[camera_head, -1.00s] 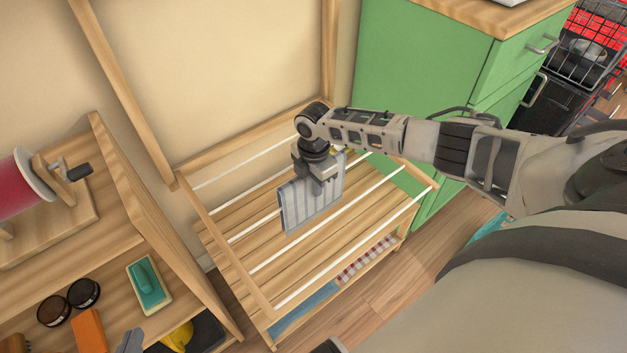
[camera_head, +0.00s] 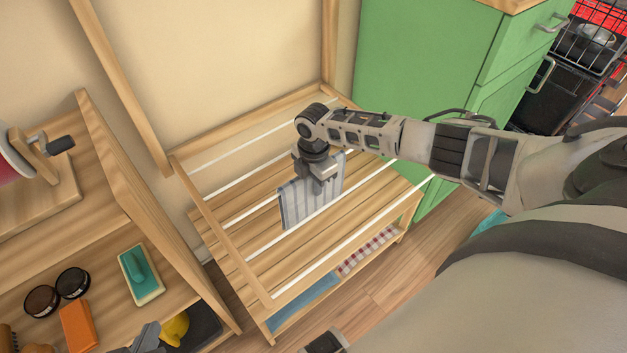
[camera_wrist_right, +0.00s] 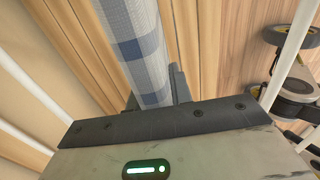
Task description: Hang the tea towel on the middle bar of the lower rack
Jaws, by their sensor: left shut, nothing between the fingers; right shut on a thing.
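The tea towel (camera_head: 297,204), pale grey with blue stripes, hangs folded from my right gripper (camera_head: 318,179) over the lower rack (camera_head: 225,245). The right gripper is shut on its upper edge. The towel hides part of a white bar behind it; the nearer bar (camera_head: 262,252) crosses in front of its lower part. I cannot tell whether it touches either bar. In the right wrist view the towel (camera_wrist_right: 140,45) runs up from the gripper as a checked strip. My left gripper (camera_head: 148,337) is shut and empty at the bottom left, partly cut off.
A wooden shelf (camera_head: 150,215) stands left, with a teal brush (camera_head: 140,273), an orange block (camera_head: 77,326) and dark jars. A green cabinet (camera_head: 420,60) stands behind right. A slatted shelf under the bars holds folded cloths (camera_head: 302,303) below.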

